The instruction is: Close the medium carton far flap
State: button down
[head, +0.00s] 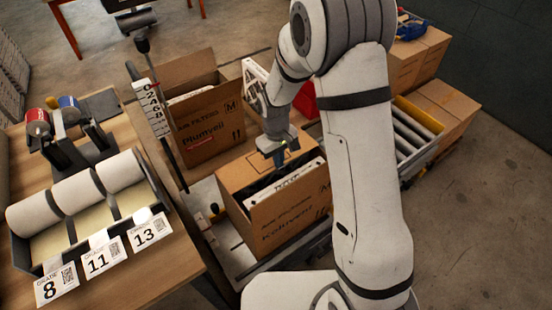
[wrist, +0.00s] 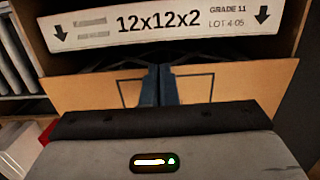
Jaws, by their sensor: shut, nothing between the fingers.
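The near brown carton (head: 285,222) stands open at the top in the head view, with a white-edged filter (head: 284,181) inside. My gripper (head: 279,158) points down at the carton's far side, above or at its top. In the wrist view my shut, empty fingers (wrist: 160,72) lie in front of a brown cardboard panel (wrist: 225,82), which looks like a flap. The filter's label (wrist: 160,25), reading 12x12x2, shows beyond it. Whether the fingers touch the panel cannot be told. My wrist partly hides the far flap in the head view.
Another open carton (head: 210,135), marked M, stands behind to the left with raised flaps. A bench (head: 150,285) with white rolls (head: 80,200) and numbered cards is at left. A roller conveyor (head: 405,132) and stacked boxes (head: 445,105) are at right.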

jog(key=shift+s+d+f+b, duration=0.1)
jog(key=shift+s+f+b, duration=0.25)
jog(key=shift+f, duration=0.15)
jog(key=shift+s+d+f+b, duration=0.1)
jog(key=shift+s+f+b, duration=0.15)
jog(key=shift+f, duration=0.25)
jog(key=shift+w+r, duration=0.1)
notch_tip(320, 180, up, 15)
jog(key=p, duration=0.2)
jog(key=s+d+r+m+t, duration=0.1)
jog(key=s+d+r+m, duration=0.1)
jog(key=s, duration=0.4)
jog(key=s+d+r+m+t, duration=0.1)
jog(key=s+d+r+m, duration=0.1)
jog(key=s+d+r, duration=0.3)
jog(key=s+d+r+m+t, duration=0.2)
jog(key=s+d+r, duration=0.1)
jog(key=s+d, duration=0.2)
jog(key=shift+s+d+r+m+y, duration=0.15)
jog(key=shift+s+d+m+y, duration=0.2)
jog(key=shift+s, duration=0.85)
